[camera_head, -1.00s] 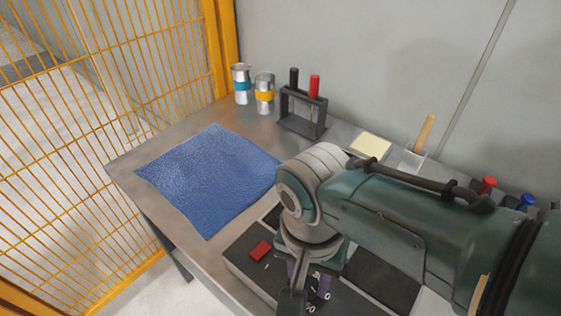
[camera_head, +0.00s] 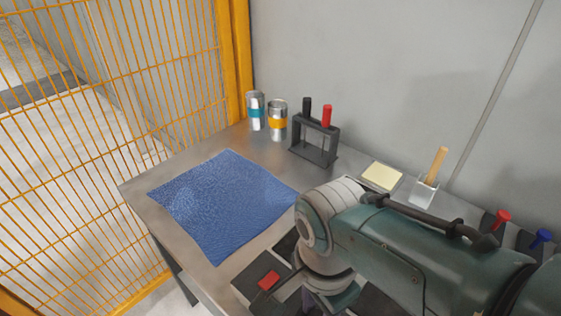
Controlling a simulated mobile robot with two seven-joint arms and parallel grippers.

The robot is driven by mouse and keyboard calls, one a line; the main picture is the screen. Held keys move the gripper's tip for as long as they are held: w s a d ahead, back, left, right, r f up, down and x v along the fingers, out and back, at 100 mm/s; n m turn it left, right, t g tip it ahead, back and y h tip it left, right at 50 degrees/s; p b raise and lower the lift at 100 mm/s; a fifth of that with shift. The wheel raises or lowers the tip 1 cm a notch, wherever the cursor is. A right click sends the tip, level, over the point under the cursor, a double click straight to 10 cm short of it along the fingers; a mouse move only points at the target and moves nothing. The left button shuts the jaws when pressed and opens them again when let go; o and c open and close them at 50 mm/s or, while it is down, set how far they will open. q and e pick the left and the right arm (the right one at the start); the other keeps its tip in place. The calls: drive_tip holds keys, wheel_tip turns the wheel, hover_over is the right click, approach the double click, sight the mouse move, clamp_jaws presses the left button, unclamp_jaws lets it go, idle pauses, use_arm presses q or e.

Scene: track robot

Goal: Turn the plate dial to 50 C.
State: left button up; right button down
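A dark plate unit stands at the bottom of the head view, with a red block (camera_head: 268,281) on its left part. The dial and its scale do not show; they are behind my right arm or below the picture edge. My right arm (camera_head: 400,262) comes in from the right and reaches down over the plate unit. Only the top of my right gripper (camera_head: 335,298) shows at the bottom edge. Its fingertips are cut off, so I cannot see whether it touches the dial. My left gripper is not in view.
A blue mat (camera_head: 222,205) covers the table's left part. Behind it stand two cans (camera_head: 256,111) (camera_head: 277,121), a dark rack (camera_head: 315,141) with black and red handled tools, a yellow pad (camera_head: 382,177) and a clear holder (camera_head: 424,190). An orange mesh fence (camera_head: 110,130) borders the left.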

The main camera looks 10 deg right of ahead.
sight(315, 314)
drive_tip(key=shift+d, duration=0.1)
drive_tip(key=c, duration=0.5)
unclamp_jaws()
drive_tip(key=r+p, duration=0.2)
drive_tip(key=r, duration=0.1)
drive_tip(key=r+p, duration=0.2)
drive_tip(key=r, duration=0.1)
drive_tip(key=r+p, duration=0.2)
drive_tip(key=r, duration=0.2)
drive_tip(key=shift+w, duration=0.25)
